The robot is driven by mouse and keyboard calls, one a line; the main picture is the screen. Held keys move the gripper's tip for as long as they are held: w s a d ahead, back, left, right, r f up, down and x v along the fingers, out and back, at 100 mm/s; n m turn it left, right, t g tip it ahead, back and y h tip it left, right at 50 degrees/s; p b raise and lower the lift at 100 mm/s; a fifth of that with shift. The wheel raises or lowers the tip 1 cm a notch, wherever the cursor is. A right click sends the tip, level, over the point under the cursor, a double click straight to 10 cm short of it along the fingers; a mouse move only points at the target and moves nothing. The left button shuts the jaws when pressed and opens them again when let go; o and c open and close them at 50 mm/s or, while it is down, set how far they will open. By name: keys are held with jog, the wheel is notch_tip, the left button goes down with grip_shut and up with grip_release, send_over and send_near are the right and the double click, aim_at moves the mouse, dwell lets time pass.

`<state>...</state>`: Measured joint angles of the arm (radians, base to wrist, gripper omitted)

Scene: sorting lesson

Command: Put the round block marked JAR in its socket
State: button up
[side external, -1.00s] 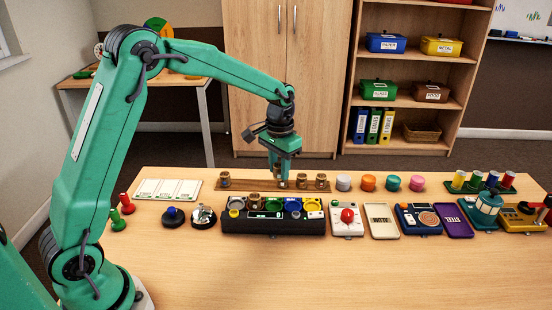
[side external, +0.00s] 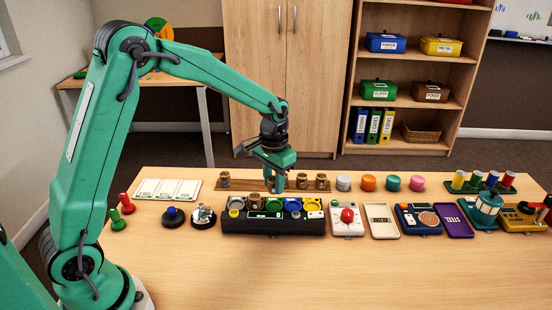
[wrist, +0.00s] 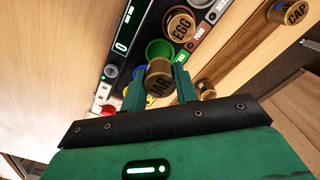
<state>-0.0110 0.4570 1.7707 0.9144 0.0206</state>
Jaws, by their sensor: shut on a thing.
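The black sorting box (side external: 268,224) has a row of coloured sockets. The green socket (wrist: 157,48) shows just beyond the JAR block in the wrist view, partly covered by it. Whether the block touches the box cannot be told. The EGG block (wrist: 181,24) sits in the neighbouring brown socket labelled FOOD.
A wooden rack (side external: 245,185) behind the box holds more round blocks, including CAP (wrist: 296,12). A red-buttoned device (side external: 347,217) stands right of the box. Coloured round pots (side external: 368,183) stand behind it. The front of the table (side external: 300,265) is clear.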

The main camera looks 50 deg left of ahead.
aim_at(274, 179)
jog(key=shift+f, duration=2.35)
jog(key=shift+f, duration=0.5)
jog(key=o, duration=0.7)
jog(key=shift+r, duration=0.1)
jog(key=shift+r, duration=5.4)
jog(key=shift+r, duration=0.15)
jog(key=shift+r, duration=2.9)
